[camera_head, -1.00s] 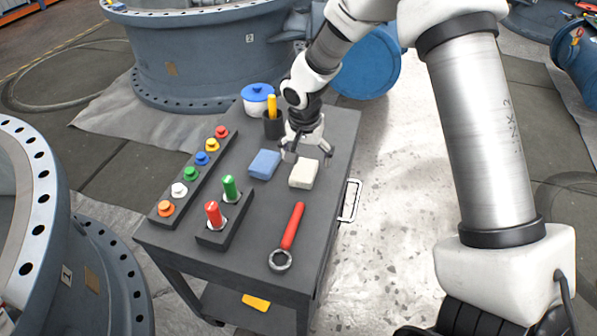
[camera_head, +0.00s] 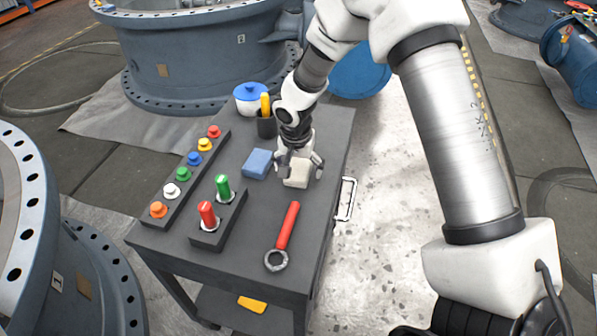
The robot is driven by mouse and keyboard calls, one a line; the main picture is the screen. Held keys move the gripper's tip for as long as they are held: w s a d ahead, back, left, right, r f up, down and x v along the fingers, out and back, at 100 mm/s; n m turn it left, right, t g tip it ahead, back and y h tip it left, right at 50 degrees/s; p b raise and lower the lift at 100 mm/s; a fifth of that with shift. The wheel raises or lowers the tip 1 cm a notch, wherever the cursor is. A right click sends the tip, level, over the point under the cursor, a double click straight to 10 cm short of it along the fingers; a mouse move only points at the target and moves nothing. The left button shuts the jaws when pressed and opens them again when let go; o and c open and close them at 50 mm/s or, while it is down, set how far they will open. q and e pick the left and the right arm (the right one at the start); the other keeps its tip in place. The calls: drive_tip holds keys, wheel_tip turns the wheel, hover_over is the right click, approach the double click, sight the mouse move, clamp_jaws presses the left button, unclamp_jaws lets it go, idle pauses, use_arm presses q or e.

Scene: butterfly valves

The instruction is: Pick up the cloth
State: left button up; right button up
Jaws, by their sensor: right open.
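The cream-white folded cloth (camera_head: 297,176) lies on the dark cart top, near its right edge. My right gripper (camera_head: 298,171) points down over it, open, with one finger at each side of the cloth. I cannot tell whether the fingers touch it. My left gripper is not in view.
The cart (camera_head: 262,212) also carries a red-handled wrench (camera_head: 284,233), a holder with red and green cylinders (camera_head: 212,229), a strip of coloured buttons (camera_head: 183,173), a dark cup (camera_head: 266,127) and a blue-lidded pot (camera_head: 250,98). Large valve bodies (camera_head: 178,60) stand around.

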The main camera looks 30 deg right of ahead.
sight(300, 168)
drive_tip(key=c, duration=1.1)
drive_tip(key=shift+r, duration=0.15)
drive_tip(key=shift+r+p, duration=0.25)
drive_tip(key=shift+p, duration=0.15)
drive_tip(key=shift+r, duration=0.2)
drive_tip(key=r, duration=0.3)
drive_tip(key=shift+s+a, duration=0.1)
drive_tip(key=shift+s, duration=0.2)
drive_tip(key=s+a+b, duration=0.1)
drive_tip(key=s, duration=0.3)
drive_tip(key=s+a+b, duration=0.1)
drive_tip(key=s, duration=0.4)
drive_tip(key=s+a+r+b, duration=0.1)
drive_tip(key=s+a, duration=0.1)
drive_tip(key=s, duration=0.3)
drive_tip(key=shift+s+r, duration=0.15)
drive_tip(key=shift+s, duration=0.25)
